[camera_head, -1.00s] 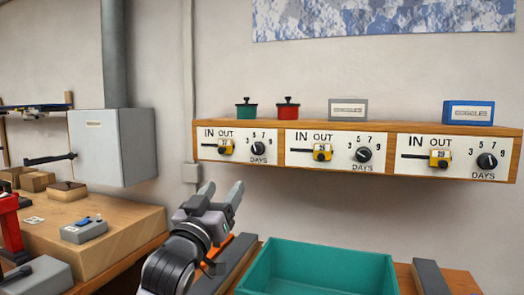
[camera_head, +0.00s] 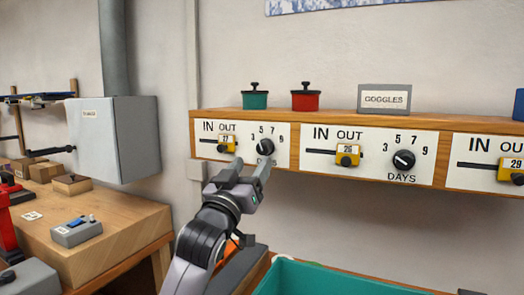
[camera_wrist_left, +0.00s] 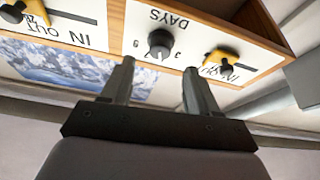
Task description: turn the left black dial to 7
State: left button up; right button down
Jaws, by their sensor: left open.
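The left black dial (camera_head: 265,146) is a round knob on the leftmost white panel (camera_head: 212,150), with 3, 5, 7, 9 around it and DAYS below. I cannot tell which number its pointer marks. My left gripper (camera_head: 252,164) is open and empty, just below the dial in the head view; one fingertip covers part of DAYS. In the left wrist view the dial (camera_wrist_left: 160,43) appears upside down, beyond and between the spread fingers of the gripper (camera_wrist_left: 158,68). No contact is visible. My right gripper is not in view.
The leftmost panel has a yellow IN/OUT slider (camera_head: 227,143). A middle panel with another black dial (camera_head: 403,160) is to the right. Green (camera_head: 255,97) and red (camera_head: 305,98) pots stand on the shelf top. A teal bin (camera_head: 330,280) lies below.

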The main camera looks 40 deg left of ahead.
aim_at(262, 149)
pick_arm(q)
jog(key=shift+p+x, duration=0.7)
jog(key=shift+x, duration=2.2)
jog(key=c, duration=1)
